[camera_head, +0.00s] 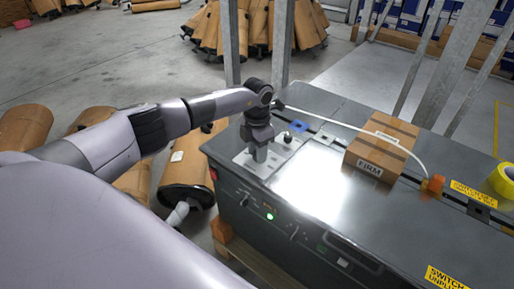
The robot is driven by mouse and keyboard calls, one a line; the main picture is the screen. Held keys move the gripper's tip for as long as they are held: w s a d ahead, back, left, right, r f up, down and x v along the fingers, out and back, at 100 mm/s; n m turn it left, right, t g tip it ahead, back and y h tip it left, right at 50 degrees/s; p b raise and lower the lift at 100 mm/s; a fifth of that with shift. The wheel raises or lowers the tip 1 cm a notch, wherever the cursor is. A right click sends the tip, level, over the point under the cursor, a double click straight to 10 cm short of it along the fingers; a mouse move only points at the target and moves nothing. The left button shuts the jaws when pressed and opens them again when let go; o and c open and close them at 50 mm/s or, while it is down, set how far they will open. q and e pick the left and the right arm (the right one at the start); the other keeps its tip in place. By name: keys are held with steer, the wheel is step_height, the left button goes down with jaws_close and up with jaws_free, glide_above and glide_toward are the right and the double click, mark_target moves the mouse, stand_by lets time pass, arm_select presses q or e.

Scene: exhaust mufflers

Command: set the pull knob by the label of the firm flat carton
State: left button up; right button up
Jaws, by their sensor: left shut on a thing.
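A brown flat carton (384,146) with a white label reading FIRM (370,168) lies on the dark machine top. My left gripper (259,154) points down over a light metal plate (250,166) at the machine's left end. It is shut on a small part there, which appears to be the pull knob; the fingers hide most of it. A small dark knob (288,138) stands on the plate just right of the gripper, apart from it. My right gripper is not in view.
A white cable or strap arcs over the machine top behind the carton to an orange fitting (433,185). A yellow tape roll (503,178) sits at the right edge. Metal posts (282,45) stand behind.

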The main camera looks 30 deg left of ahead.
arm_select(q)
steer(key=n+p, duration=0.1)
steer(key=n, duration=0.2)
steer(key=shift+r, duration=0.2)
steer(key=shift+w+d+n+p, duration=0.1)
steer(key=shift+n+p, duration=0.25)
steer(key=shift+n, duration=1.25)
steer(key=o, duration=1)
steer(key=shift+f, duration=0.1)
steer(key=shift+o, duration=0.2)
